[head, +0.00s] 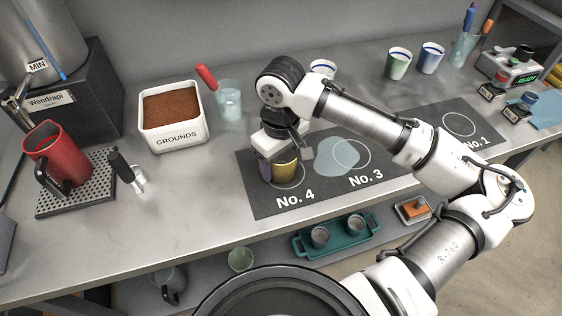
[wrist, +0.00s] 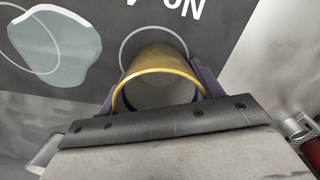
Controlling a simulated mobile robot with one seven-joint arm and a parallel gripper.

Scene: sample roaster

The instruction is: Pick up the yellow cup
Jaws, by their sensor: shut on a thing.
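The yellow cup (head: 285,171) is upright at the No. 4 circle on the dark mat (head: 330,196). In the wrist view the yellow cup (wrist: 160,70) shows its rim and pale inside between the two fingers. My gripper (head: 283,165) is shut on the cup, with one finger on each side of it; it also shows in the wrist view (wrist: 158,88). The No. 4 ring shows just beyond the cup in the wrist view. I cannot tell whether the cup's base touches the mat.
A pale blue puddle (head: 338,153) lies beside the cup, towards No. 3. A white grounds bin (head: 174,133) and a red jug (head: 52,158) stand to the left. Green (head: 398,64) and blue (head: 430,58) cups stand at the back. A teal tray (head: 372,226) sits on the lower shelf.

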